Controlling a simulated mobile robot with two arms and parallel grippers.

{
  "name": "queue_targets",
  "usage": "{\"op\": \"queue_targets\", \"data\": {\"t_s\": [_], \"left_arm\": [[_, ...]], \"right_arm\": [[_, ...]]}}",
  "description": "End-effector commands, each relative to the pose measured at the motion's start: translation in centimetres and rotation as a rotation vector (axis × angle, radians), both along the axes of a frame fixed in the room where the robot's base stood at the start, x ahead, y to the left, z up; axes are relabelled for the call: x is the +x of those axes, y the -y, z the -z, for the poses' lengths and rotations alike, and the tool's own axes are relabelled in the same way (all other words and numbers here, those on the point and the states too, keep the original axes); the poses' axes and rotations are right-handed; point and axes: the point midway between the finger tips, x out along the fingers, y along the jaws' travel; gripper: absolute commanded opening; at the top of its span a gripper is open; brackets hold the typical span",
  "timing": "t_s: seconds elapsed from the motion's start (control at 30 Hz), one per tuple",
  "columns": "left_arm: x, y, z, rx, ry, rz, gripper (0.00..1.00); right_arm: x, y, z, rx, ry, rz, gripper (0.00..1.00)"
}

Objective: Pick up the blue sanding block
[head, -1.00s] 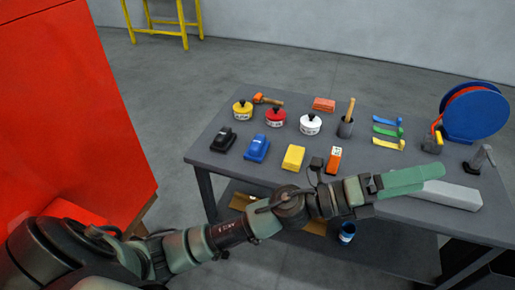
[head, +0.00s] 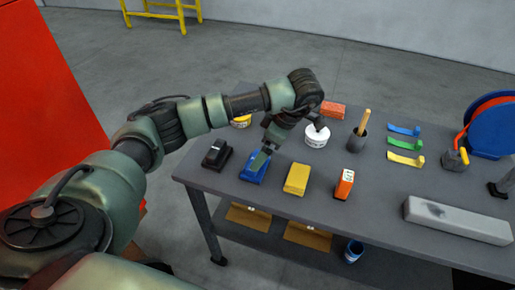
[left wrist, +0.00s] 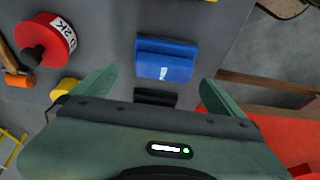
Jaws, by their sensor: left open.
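The blue sanding block (head: 254,170) lies on the grey table near its left edge, between a black block and a yellow block. My left gripper (head: 261,158) reaches down over it and hides part of it in the head view. In the left wrist view the blue block (left wrist: 166,62) shows between and beyond the two spread green fingers of my left gripper (left wrist: 160,76). The gripper is open and empty; the exact gap to the block cannot be told. My right gripper is not in view.
A black block (head: 217,154) and a yellow block (head: 297,179) flank the blue one. A white tin (head: 317,138), an orange box (head: 344,184) and a cup with a handle (head: 358,137) stand nearby. A long grey bar (head: 457,220) lies at the right.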

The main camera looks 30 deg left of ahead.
Motion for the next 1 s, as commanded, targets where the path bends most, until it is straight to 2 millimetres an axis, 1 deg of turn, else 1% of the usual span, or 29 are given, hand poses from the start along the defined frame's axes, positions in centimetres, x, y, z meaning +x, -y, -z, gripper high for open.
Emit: {"op": "queue_targets", "data": {"t_s": [0.03,0.1,0.17,0.27,0.3,0.4,0.5,0.57,0.67,0.7,0.8,0.93,0.97,1.0], "left_arm": [[0.0,-0.2,-0.1,0.007,-0.001,-0.001,1.0],[-0.1,-0.4,0.3,0.011,-0.003,-0.002,1.0],[-0.2,-0.6,0.8,0.011,-0.005,-0.003,1.0],[-0.3,-1.0,1.9,0.01,-0.005,-0.003,1.0],[-0.4,-1.1,2.2,0.01,-0.005,-0.003,1.0],[-0.5,-1.4,3.2,0.009,-0.006,-0.003,1.0],[-0.6,-1.7,4.7,0.01,-0.007,-0.004,1.0],[-0.7,-2.0,5.7,0.009,-0.005,-0.004,1.0],[-0.7,-2.4,6.7,0.009,-0.004,-0.002,1.0],[-0.7,-2.4,7.0,0.009,-0.003,-0.001,1.0],[-0.7,-2.5,7.2,0.008,-0.001,0.0,1.0],[-0.7,-2.5,7.3,0.008,-0.001,0.0,1.0],[-0.7,-2.5,7.3,0.008,-0.001,0.0,0.97],[-0.7,-2.5,7.3,0.008,-0.001,0.0,0.86]], "right_arm": [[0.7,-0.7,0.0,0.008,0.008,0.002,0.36],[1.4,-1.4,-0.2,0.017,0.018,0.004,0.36],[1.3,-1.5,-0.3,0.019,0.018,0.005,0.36],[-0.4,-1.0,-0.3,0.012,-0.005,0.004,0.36],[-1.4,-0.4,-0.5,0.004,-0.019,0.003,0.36],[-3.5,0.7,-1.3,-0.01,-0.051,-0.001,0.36],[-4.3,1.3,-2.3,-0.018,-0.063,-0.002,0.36],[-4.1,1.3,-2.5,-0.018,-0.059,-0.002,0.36],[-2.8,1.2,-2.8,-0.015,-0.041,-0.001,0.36],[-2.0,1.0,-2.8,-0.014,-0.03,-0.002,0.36],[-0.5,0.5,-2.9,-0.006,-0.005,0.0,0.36],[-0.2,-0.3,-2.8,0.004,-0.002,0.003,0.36],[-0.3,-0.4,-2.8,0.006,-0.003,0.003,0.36],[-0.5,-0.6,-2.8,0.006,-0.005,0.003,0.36]]}}
